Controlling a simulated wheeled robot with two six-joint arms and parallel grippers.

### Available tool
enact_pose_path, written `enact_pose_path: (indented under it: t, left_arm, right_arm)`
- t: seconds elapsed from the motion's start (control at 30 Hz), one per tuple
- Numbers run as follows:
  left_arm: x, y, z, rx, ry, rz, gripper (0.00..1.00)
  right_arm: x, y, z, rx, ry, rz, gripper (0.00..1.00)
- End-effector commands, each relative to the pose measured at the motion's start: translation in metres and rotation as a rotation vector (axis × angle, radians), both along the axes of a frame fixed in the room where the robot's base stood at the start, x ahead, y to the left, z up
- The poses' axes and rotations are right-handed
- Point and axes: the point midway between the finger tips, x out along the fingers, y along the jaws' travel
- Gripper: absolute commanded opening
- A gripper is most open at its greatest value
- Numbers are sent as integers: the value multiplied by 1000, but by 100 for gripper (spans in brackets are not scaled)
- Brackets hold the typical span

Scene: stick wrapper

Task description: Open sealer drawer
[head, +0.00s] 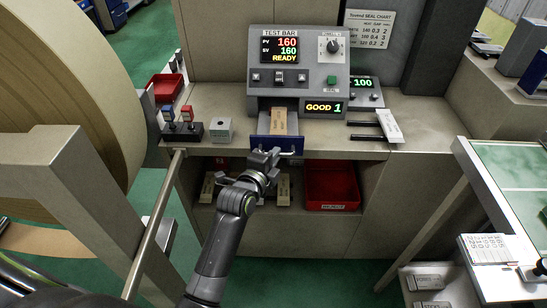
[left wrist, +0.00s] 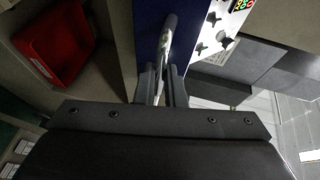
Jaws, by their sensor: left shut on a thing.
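The sealer (head: 297,68) is a grey machine on the bench, with a display reading TEST BAR, 160, 160 and READY. Its drawer has a blue front (head: 290,143) and stands out from the machine's base, with a tan wrapped stick (head: 279,122) lying in it. My left gripper (head: 268,158) is at the drawer front. In the left wrist view, its fingers (left wrist: 161,88) are shut on the pale drawer handle (left wrist: 167,45), beside the blue front (left wrist: 146,35). The fingers partly hide the handle. My right gripper is not in view.
A red bin (head: 332,187) and several tan packets sit on the shelf below the bench. A small display (head: 324,107) reads GOOD 1. A white tag (head: 389,126) lies to the right on the bench. A large roll (head: 70,70) fills the left side.

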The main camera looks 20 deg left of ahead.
Motion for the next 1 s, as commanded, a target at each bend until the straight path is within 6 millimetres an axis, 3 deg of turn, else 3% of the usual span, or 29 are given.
enact_pose_path:
  t: [0.27, 0.3, 0.47, 0.77, 1.0]
  left_arm:
    - [-2, -1, -4, -6, 13, -1, 0]
    - [-2, -1, -5, -6, 13, -1, 12]
    - [-1, 0, -4, -5, 12, -1, 32]
    - [-2, 0, -3, -3, 7, -1, 32]
    - [-25, 3, 1, -6, 7, 1, 32]
  right_arm:
    - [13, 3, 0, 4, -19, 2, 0]
    - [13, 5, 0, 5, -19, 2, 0]
    - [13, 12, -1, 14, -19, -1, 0]
    - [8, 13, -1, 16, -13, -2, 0]
    - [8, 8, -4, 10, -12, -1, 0]
